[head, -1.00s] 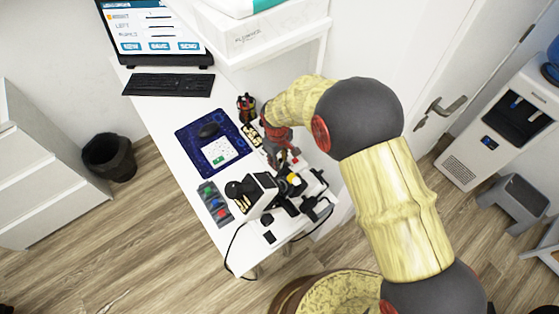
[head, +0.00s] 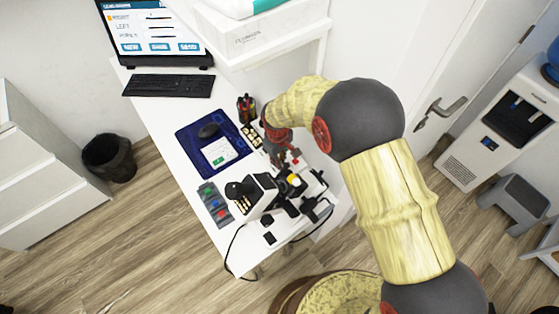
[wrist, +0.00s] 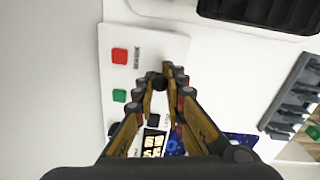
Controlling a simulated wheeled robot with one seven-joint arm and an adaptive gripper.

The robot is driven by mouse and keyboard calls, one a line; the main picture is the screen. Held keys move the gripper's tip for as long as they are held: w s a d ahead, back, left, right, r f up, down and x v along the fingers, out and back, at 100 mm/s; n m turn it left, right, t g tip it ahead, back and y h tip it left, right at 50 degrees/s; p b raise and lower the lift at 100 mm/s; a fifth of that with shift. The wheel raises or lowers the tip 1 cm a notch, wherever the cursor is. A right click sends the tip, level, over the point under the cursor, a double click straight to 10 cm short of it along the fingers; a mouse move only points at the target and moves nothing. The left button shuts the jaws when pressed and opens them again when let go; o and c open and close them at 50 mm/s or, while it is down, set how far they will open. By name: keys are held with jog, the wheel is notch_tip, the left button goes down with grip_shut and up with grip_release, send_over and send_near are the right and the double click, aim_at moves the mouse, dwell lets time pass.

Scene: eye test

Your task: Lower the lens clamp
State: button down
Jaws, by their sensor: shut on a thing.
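A black and white instrument (head: 258,192) with a round black eyepiece-like head stands at the near end of the white desk, with black parts and a yellow spot on its right side. My gripper (head: 292,160) reaches down over its back right part. In the wrist view my gripper (wrist: 160,78) has its fingertips close together on a small dark round knob (wrist: 159,83). Behind the knob lies a white panel (wrist: 165,45) with a red button (wrist: 119,56) and a green button (wrist: 119,95). I cannot make out which part is the lens clamp; my fingers hide much of it.
A grey tray (head: 208,191) with coloured items lies left of the instrument. A blue mat (head: 190,136) with a mouse, a pen cup (head: 246,107) and a keyboard (head: 168,85) are farther back. A shelf (head: 262,62) overhangs the desk's back right. Cables hang off the near edge.

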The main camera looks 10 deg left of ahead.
jog(key=shift+s+d+f+t+y+b, duration=0.1)
jog(key=shift+s+d+t+y+b, duration=0.1)
jog(key=shift+t+y+b, duration=0.25)
jog(key=shift+s+d+f+t+y+b, duration=0.1)
jog(key=shift+s+d+t+y+b, duration=0.15)
jog(key=shift+t+y, duration=0.25)
jog(key=c, duration=1.9)
grip_release()
jog(key=v, duration=1.2)
jog(key=shift+w, duration=0.1)
